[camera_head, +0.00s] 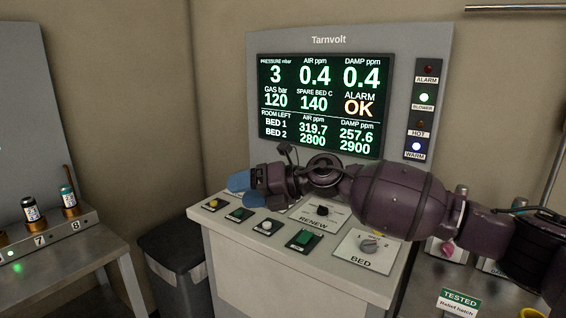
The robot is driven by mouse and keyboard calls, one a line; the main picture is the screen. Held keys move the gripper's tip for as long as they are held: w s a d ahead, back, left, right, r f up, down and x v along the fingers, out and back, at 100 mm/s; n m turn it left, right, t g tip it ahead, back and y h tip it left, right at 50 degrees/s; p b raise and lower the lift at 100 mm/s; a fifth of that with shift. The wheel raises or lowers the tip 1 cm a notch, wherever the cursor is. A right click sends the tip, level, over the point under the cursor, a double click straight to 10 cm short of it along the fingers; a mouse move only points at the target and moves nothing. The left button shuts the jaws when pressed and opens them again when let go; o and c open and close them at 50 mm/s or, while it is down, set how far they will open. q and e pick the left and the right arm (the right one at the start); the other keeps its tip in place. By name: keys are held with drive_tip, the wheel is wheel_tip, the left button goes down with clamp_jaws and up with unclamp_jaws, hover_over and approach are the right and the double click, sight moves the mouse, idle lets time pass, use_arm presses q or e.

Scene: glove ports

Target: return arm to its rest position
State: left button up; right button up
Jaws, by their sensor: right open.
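My right arm comes in from the right edge, and its purple links lie across the front of the control console (345,268). My right gripper (238,182), with blue fingertips, is above the far left of the console's sloped panel. It is open, and I see nothing between its fingers. I cannot tell how far the fingertips are above the panel. The arm hides part of the panel's back edge and the area below the screen. My left gripper is not in view.
The console panel has a RENEW knob (321,210), a BED knob (369,245) and several buttons. The Tarnvolt screen (320,105) reads ALARM OK. A dark bin (178,268) stands left of the console. A rack (48,232) with vials sits on the left bench. A metal surface is at right.

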drive_tip(key=s+d+f+m+t+h, duration=0.35)
drive_tip(key=d+f+m+t, duration=0.55)
drive_tip(key=m, duration=0.8)
drive_tip(key=s+d+f+m+t+h, duration=0.2)
drive_tip(key=d+f+m+t+h, duration=0.35)
drive_tip(key=d+f+m, duration=0.85)
drive_tip(key=s+d+f+m+g+h, duration=0.2)
drive_tip(key=s+d+f+m, duration=0.3)
drive_tip(key=s+f, duration=0.5)
drive_tip(key=s+d+f+m+g+h, duration=0.2)
drive_tip(key=s+d+f+m+h, duration=0.2)
drive_tip(key=s, duration=1.2)
drive_tip(key=d+f+m, duration=0.1)
drive_tip(key=d+f, duration=0.2)
drive_tip(key=f, duration=0.3)
drive_tip(key=shift+s+g, duration=0.35)
drive_tip(key=shift+s, duration=0.05)
